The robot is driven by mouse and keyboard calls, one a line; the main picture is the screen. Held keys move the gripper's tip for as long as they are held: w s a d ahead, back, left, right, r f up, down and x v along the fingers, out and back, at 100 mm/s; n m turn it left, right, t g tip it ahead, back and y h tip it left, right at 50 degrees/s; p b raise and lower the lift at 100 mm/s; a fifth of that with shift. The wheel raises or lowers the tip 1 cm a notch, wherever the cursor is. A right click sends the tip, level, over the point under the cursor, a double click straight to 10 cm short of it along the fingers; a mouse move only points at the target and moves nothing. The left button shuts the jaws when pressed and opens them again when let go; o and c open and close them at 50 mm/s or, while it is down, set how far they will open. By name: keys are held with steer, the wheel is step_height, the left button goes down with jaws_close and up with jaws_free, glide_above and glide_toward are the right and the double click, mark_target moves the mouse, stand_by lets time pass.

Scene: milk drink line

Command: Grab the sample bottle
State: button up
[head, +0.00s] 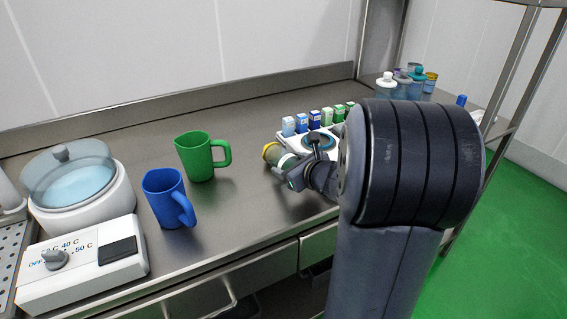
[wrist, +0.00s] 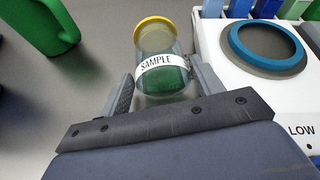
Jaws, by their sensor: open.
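The sample bottle (wrist: 163,62) is clear with a yellow cap, a white band reading SAMPLE and something green low inside. In the wrist view it stands between the two fingers of my gripper (wrist: 160,82), one on each side. The jaws are open; I cannot tell whether either finger touches the bottle. In the head view, the bottle's yellow cap end (head: 271,152) shows just beyond my gripper (head: 290,172), on the steel counter. The wrist hides part of the bottle there.
A white device (wrist: 285,85) with a blue-ringed round well stands close to the right of the bottle, with several coloured boxes behind it. A green mug (head: 196,157) and a blue mug (head: 164,197) stand left. A lidded white bath (head: 85,212) is at far left.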

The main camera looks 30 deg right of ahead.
steer(key=shift+c, duration=0.4)
steer(key=c, duration=0.6)
steer(key=shift+r, duration=0.15)
